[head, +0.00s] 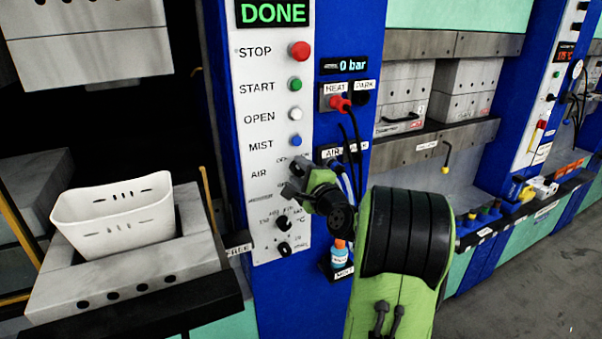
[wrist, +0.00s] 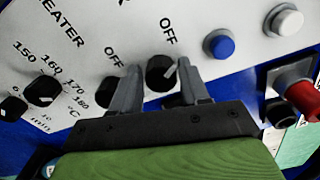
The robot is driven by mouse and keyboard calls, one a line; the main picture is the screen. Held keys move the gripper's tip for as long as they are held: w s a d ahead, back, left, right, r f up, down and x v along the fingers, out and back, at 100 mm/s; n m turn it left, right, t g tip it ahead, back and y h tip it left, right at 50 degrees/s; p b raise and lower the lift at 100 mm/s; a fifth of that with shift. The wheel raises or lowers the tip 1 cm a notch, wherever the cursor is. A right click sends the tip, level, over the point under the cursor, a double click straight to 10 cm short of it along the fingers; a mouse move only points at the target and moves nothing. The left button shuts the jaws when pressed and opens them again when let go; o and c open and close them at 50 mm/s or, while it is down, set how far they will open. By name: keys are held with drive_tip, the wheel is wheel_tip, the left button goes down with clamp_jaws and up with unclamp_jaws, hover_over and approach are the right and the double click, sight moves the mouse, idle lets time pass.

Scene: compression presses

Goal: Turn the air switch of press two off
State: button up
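The air switch is a round black knob (wrist: 160,73) with a white pointer line, below an OFF label in the wrist view. Its line slants to the upper right. My gripper (wrist: 158,85) is open, with one finger on each side of this knob. A small gap shows at the left finger; at the right finger I cannot tell whether it touches. In the head view my gripper (head: 301,183) is at the white panel (head: 262,105), right of the AIR label, and hides the switch.
The heater's temperature dial (wrist: 43,90) and another knob partly behind the left finger are close by. A blue MIST button (wrist: 220,43) and white button (wrist: 285,20) lie to the right. A red hose plug (wrist: 300,95) juts out. A white basket (head: 115,215) stands at left.

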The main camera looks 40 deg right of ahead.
drive_tip(key=shift+o, duration=1)
drive_tip(key=b+v, duration=0.3)
drive_tip(key=v, duration=1.2)
drive_tip(key=shift+s+a+b, duration=0.2)
drive_tip(key=shift+s+b, duration=0.15)
drive_tip(key=shift+b, duration=0.05)
